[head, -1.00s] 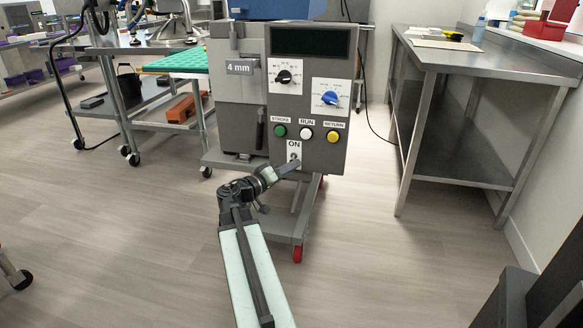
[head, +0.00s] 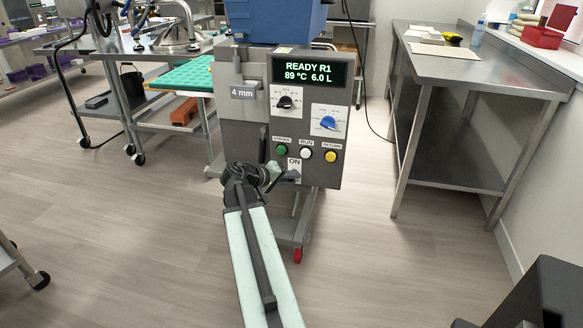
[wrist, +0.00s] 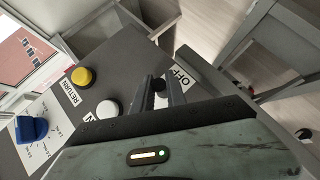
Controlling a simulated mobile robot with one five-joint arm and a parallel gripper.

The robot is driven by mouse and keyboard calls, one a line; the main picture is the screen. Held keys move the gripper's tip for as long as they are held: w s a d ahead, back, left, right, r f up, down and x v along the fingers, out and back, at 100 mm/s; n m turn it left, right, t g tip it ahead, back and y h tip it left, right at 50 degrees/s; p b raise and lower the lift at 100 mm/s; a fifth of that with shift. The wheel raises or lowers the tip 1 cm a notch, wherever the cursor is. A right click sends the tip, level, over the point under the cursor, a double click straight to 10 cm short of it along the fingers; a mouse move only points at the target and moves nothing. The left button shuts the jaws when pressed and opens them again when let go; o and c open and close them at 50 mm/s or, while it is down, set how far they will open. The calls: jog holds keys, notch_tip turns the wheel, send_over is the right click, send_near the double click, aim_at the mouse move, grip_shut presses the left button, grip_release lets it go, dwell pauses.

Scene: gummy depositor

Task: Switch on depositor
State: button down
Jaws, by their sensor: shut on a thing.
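The depositor (head: 255,135) is a grey machine on a wheeled stand in the middle of the head view. Its display (head: 310,71) is lit and reads READY R1, 89 °C, 6.0 L. My gripper (head: 290,176) is at the lower front panel, just below the ON label (head: 294,163). In the wrist view my gripper (wrist: 162,88) is shut on the small black switch (wrist: 160,84), whose tip shows between the fingers. The OFF label (wrist: 181,76) is beside it. My gripper hides most of the switch, so its tilt is unclear.
Green (head: 282,150), white (head: 306,153) and yellow (head: 331,157) buttons sit just above the switch. A black dial (head: 287,102) and a blue dial (head: 328,123) are higher. A steel table (head: 480,70) stands right. Floor between is clear.

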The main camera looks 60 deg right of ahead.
jog(key=r+n+y+p, duration=0.1)
jog(key=y+p, duration=0.1)
jog(key=p, duration=0.1)
jog(key=shift+w+d+r+p, duration=0.15)
jog(key=shift+r+p, duration=0.05)
jog(key=shift+p, duration=0.15)
jog(key=shift+y+p, duration=0.4)
jog(key=shift+y, duration=0.1)
jog(key=c, duration=1.3)
grip_release()
jog(key=shift+c, duration=0.2)
jog(key=p+v, duration=0.5)
jog(key=v, duration=0.2)
jog(key=shift+w+r, duration=0.15)
jog(key=shift+r, duration=0.15)
